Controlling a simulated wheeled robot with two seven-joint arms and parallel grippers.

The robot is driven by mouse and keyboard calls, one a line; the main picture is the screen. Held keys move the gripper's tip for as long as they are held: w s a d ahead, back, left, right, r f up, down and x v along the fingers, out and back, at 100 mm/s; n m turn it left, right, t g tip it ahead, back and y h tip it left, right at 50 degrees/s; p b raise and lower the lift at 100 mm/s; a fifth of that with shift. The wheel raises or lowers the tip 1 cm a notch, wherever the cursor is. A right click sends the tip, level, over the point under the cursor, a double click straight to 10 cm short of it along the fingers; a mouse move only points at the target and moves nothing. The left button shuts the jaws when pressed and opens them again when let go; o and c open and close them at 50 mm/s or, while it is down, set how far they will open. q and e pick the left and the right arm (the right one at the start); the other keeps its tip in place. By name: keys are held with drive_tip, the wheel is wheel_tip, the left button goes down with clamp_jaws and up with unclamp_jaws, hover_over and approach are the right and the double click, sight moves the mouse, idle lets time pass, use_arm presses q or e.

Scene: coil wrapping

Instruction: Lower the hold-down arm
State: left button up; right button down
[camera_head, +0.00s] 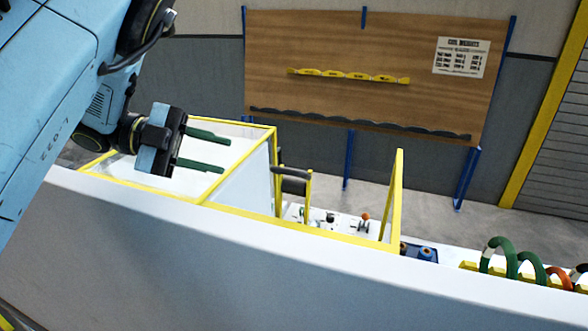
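My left gripper (227,156) comes in from the upper left. Its two green fingers are spread apart with nothing between them, in front of or above a white, yellow-framed enclosure (236,191). Beyond the enclosure's right side, a dark cylinder (293,186) sits by a short yellow post (308,197). Further right, a taller yellow bar (396,192) stands raised, leaning slightly. I cannot tell for sure which of these is the hold-down arm. The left gripper is apart from both, to their left. My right gripper is not in view.
A long white panel (230,240) crosses the foreground. Small knobs or levers (364,220) sit between the yellow posts. Green coils (499,254) and an orange coil (558,276) stand at the right. A wooden board (370,105) stands behind, with open floor below it.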

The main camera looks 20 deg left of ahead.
sight(277, 169)
use_arm(q)
drive_tip(key=p+x, duration=0.3)
drive_tip(key=x, duration=1)
drive_tip(key=shift+w+f, duration=0.1)
drive_tip(key=shift+w, duration=0.05)
drive_tip(key=shift+a, duration=0.1)
clamp_jaws()
